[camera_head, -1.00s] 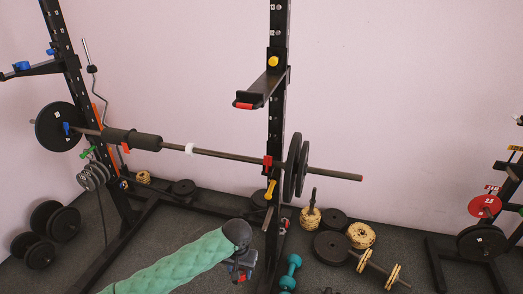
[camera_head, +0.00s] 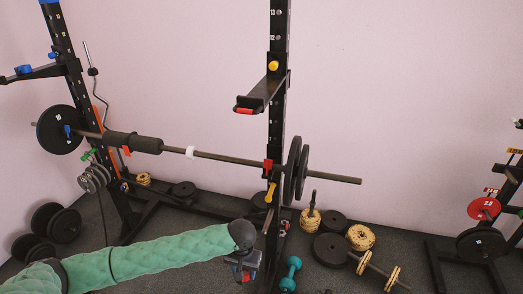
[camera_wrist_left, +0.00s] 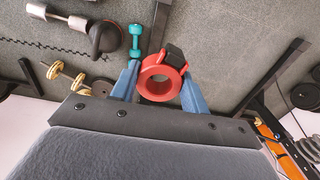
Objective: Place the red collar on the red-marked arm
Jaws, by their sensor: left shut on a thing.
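The red collar (camera_wrist_left: 148,76) is a thick ring with a black clamp block at its upper right. In the left wrist view it sits between the blue fingers of my left gripper (camera_wrist_left: 160,88), which is shut on it. In the head view my left gripper (camera_head: 243,274) is low, in front of the right upright's foot, with a little red showing. The red-marked arm (camera_head: 262,92) is a black arm with a red tip, jutting from the right upright, well above my gripper. It looks bare. My right gripper is not in view.
A loaded barbell (camera_head: 230,158) crosses the rack between the gripper and the red-marked arm. A blue-marked arm (camera_head: 40,70) is at the left upright. A teal dumbbell (camera_head: 290,272) and several plates lie on the floor at right. A plate stand (camera_head: 440,262) is far right.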

